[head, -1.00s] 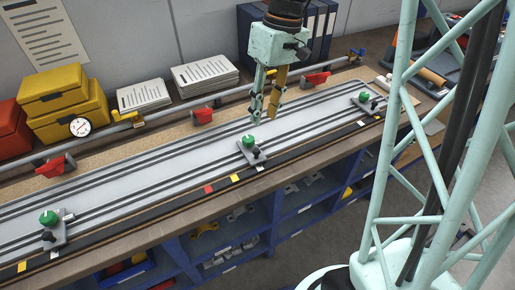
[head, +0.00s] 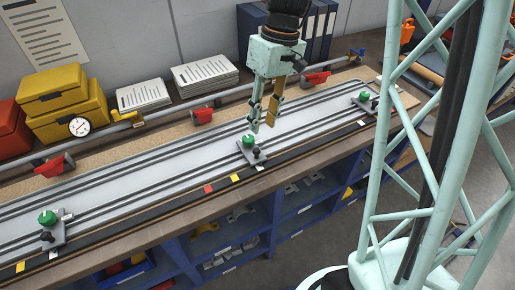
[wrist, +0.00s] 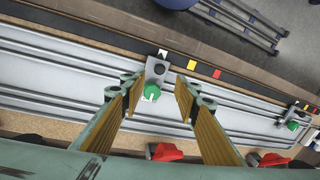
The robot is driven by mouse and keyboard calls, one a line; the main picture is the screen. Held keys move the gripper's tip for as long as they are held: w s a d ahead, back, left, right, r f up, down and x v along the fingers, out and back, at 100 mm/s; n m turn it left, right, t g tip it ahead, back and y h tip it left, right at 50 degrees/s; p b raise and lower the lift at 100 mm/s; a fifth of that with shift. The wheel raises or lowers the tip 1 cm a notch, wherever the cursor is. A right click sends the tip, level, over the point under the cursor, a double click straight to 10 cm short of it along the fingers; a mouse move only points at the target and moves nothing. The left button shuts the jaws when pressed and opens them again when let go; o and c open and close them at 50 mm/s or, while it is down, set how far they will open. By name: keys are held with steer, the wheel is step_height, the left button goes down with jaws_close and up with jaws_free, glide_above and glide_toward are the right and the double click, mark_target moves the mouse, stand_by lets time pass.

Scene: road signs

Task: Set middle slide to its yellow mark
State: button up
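The middle slide (head: 254,154) is a grey plate with a green knob (head: 248,141) and a dark clamp knob, sitting on the pale rails. In the wrist view, its green knob (wrist: 151,92) shows between my fingers. The yellow mark (head: 236,178) is on the dark front strip, left of the slide in the head view; it is right of the slide in the wrist view (wrist: 192,65). A white mark (wrist: 162,53) lies beside the slide. My gripper (head: 263,126) is open, pointing down just above the slide, apparently apart from the knob.
A red mark (head: 208,188) lies left of the yellow one. Other slides with green knobs stand at the left (head: 50,228) and far right (head: 364,100). A rear rod (head: 150,119) carries red clamps (head: 201,116). Yellow boxes (head: 66,110) and papers are behind.

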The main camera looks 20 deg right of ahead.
mark_target(257, 149)
steer(key=f, duration=0.3)
steer(key=a+f+b, duration=0.1)
steer(key=f, duration=0.3)
steer(key=a+f+b, duration=0.1)
steer(key=f, duration=0.2)
steer(key=shift+s+f, duration=0.35)
jaws_close()
